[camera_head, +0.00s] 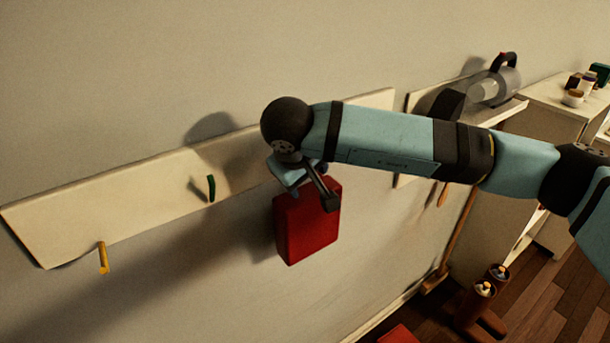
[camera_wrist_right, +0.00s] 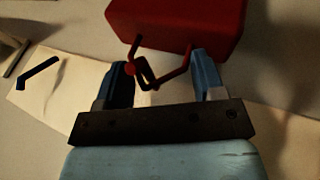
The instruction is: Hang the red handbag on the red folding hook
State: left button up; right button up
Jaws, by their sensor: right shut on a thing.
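The red handbag (camera_head: 308,225) hangs below my right gripper (camera_head: 310,185), in front of the wall and close to the pale hook board (camera_head: 150,195). In the right wrist view the bag's body (camera_wrist_right: 178,22) is at the top, and its thin dark-red handle (camera_wrist_right: 186,60) reaches between the fingers. My right gripper (camera_wrist_right: 162,85) is shut on the handbag at its handle. A small red knob (camera_wrist_right: 131,69) shows beside the handle near one finger; I cannot tell whether it is the red folding hook. In the head view the arm and bag cover that part of the board.
A yellow hook (camera_head: 103,257) and a green hook (camera_head: 211,188) stick out of the board left of the bag. A blue hook (camera_wrist_right: 38,75) shows in the wrist view.

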jog(key=o, duration=1.6)
jog(key=shift+o, duration=0.2)
